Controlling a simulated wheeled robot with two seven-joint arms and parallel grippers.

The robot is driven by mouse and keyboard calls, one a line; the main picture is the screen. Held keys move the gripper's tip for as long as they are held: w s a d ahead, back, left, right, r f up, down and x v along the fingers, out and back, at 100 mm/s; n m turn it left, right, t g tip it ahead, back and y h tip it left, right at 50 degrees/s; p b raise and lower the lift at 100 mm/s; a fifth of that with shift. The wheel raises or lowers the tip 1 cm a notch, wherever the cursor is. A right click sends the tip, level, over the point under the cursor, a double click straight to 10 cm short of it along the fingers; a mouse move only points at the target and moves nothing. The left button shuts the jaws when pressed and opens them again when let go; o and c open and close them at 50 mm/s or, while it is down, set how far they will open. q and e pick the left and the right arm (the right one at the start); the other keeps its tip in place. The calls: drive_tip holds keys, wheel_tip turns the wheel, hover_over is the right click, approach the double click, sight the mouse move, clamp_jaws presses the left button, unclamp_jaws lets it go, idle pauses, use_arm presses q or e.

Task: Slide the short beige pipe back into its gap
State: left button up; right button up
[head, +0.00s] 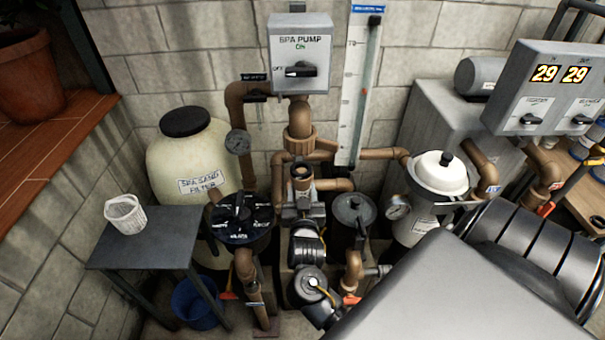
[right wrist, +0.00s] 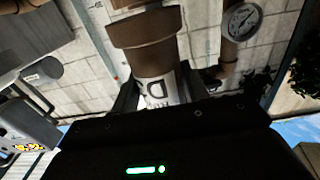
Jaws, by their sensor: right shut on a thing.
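The short beige pipe (head: 302,174) stands roughly upright in the head view, its dark open end up. My right gripper (head: 303,196) is shut around it. In the right wrist view my right gripper (right wrist: 157,92) has a finger on each side of the pipe (right wrist: 153,60), which carries a wide brown collar and a white label with a partly hidden letter. Above it in the head view is a brown pipe fitting (head: 299,136) under the spa pump box; the pipe's top appears apart from it. The lower side of the gap is hidden by my gripper. My left gripper is not in view.
A black-topped valve (head: 241,215) stands left of my gripper and a dark lidded pot (head: 353,212) right of it, both close. Brown pipes (head: 345,153) run behind. A white-lidded filter (head: 437,180) is farther right. A small table (head: 150,252) holds a white basket (head: 125,214).

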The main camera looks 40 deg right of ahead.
drive_tip(key=shift+x, duration=3.3)
idle(1.9)
drive_tip(key=shift+w+d, duration=0.15)
drive_tip(key=shift+w, duration=0.05)
drive_tip(key=shift+w+d, duration=0.25)
drive_tip(key=shift+w, duration=0.1)
drive_tip(key=shift+w+d+r, duration=0.25)
idle(1.1)
drive_tip(key=shift+w+d+f+b, duration=0.1)
drive_tip(key=shift+f+b, duration=0.05)
drive_tip(key=shift+b, duration=0.2)
drive_tip(key=shift+c, duration=0.8)
drive_tip(key=shift+c, duration=1.1)
drive_tip(key=shift+f, duration=0.15)
